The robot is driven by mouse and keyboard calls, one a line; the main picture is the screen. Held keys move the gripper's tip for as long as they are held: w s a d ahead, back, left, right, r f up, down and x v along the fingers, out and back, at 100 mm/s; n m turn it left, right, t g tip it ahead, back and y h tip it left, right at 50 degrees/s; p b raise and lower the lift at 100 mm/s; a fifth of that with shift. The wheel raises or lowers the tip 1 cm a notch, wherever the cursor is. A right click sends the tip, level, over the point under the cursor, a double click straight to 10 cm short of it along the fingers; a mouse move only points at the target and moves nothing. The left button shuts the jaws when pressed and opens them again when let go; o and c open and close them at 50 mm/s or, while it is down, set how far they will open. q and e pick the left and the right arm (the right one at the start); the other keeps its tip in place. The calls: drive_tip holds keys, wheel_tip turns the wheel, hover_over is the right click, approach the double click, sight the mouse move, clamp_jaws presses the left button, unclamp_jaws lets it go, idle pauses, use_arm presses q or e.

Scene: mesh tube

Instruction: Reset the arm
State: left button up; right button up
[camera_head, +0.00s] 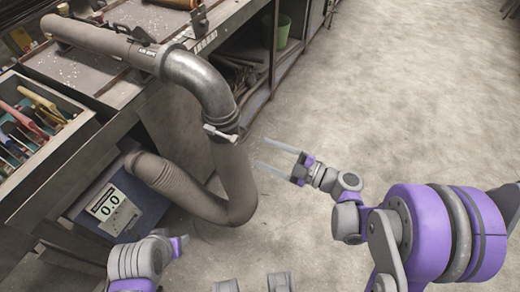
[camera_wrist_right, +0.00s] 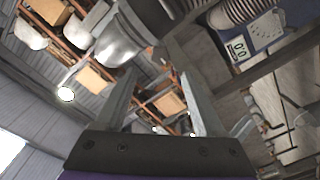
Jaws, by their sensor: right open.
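My right gripper (camera_head: 261,152) is open in the head view, its two thin fingers pointing left, just right of the grey flexible tube (camera_head: 234,180). It appears to hold nothing. The tube hangs from a metal elbow pipe (camera_head: 200,78) and bends back up to the left, over a blue box with a "0.0" display (camera_head: 105,203). In the right wrist view the fingers (camera_wrist_right: 154,78) are apart with no object visibly gripped between them.
A workbench (camera_head: 90,72) fills the left side, with a tray of hand tools (camera_head: 28,118). A green bin (camera_head: 282,32) stands on the shelf beyond. The concrete floor (camera_head: 390,90) on the right is clear. The wrist view also shows ceiling lamps (camera_wrist_right: 66,94).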

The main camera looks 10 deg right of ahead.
idle(0.5)
drive_tip(key=s+a+r+m+g+h+p, duration=0.1)
drive_tip(key=s+a+m+g+h+p, duration=0.1)
drive_tip(key=s+m+g+h+p, duration=0.55)
drive_tip(key=s+d+r+m+t+h+p, duration=0.2)
drive_tip(key=s+d+r+m+h, duration=0.3)
drive_tip(key=d+m, duration=0.5)
drive_tip(key=shift+s+d+r+m+h+p, duration=0.3)
drive_tip(key=shift+s+m+h+p, duration=0.7)
drive_tip(key=shift+s, duration=0.8)
drive_tip(key=shift+f+m, duration=0.1)
drive_tip(key=shift+m, duration=0.15)
